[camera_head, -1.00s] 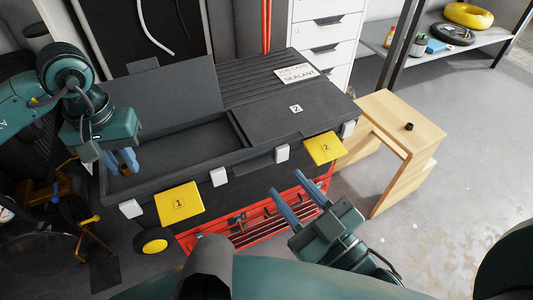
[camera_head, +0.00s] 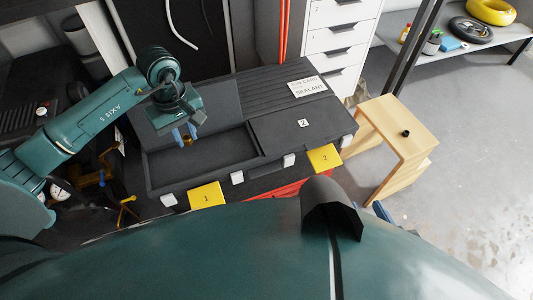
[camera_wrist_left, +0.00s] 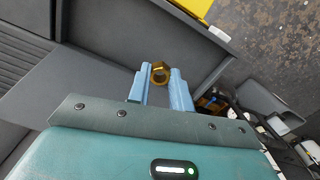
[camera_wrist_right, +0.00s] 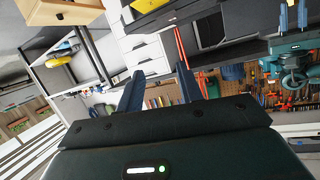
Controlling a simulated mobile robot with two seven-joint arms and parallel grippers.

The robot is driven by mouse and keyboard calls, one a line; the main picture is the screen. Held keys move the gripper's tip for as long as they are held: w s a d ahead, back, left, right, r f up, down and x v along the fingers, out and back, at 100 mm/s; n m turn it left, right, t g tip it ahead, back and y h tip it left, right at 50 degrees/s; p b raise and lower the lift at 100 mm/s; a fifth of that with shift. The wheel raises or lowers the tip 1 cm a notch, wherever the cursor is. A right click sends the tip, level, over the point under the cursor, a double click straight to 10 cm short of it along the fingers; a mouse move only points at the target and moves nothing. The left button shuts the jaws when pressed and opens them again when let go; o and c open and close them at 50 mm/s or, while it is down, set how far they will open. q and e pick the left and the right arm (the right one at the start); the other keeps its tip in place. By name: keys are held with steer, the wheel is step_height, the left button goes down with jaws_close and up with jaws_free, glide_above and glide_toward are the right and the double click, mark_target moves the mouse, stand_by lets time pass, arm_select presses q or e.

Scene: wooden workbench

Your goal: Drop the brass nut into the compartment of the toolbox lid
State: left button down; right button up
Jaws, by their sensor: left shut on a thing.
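The brass nut (camera_head: 187,140) is held between the blue fingertips of my left gripper (camera_head: 184,135). In the left wrist view the nut (camera_wrist_left: 159,73) sits at the tips of the closed fingers (camera_wrist_left: 158,83), over dark grey surfaces. The dark toolbox lid has an open, empty-looking compartment (camera_head: 215,152) on its left side, with its flap (camera_head: 185,95) raised behind. The nut appears above the compartment's left part; its exact height is unclear. My right gripper (camera_wrist_right: 156,72) is open and empty in the right wrist view; the head view hides most of it.
The compartment marked 2 (camera_head: 290,135) is covered, with a sealant card (camera_head: 308,87) behind it. Yellow tabs 1 (camera_head: 207,195) and 2 (camera_head: 324,158) are at the front edge. A wooden stool (camera_head: 408,118) with a small black part (camera_head: 405,133) stands to the right.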

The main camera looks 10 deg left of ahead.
arm_select(q)
steer(key=shift+f+b, duration=0.45)
steer(key=shift+f, duration=0.3)
step_height(320, 180, down, 4)
steer(key=shift+r+b, duration=0.1)
steer(key=shift+b, duration=1.1)
steer(key=shift+f, duration=0.35)
arm_select(e)
step_height(320, 180, down, 2)
steer(key=shift+w+a+n, duration=0.1)
steer(key=shift+a+n, duration=0.05)
steer(key=shift+n, duration=0.25)
arm_select(q)
steer(key=c, duration=1.2)
jaws_free()
steer(key=shift+r, duration=0.1)
step_height(320, 180, up, 13)
steer(key=shift+r+p, duration=0.1)
steer(key=shift+p, duration=0.6)
arm_select(e)
steer(key=shift+d+r+m+t, duration=0.2)
steer(key=shift+d+r, duration=0.05)
steer(key=shift+r, duration=0.3)
steer(key=shift+d+r+m+t, duration=0.2)
steer(key=shift+r, duration=0.3)
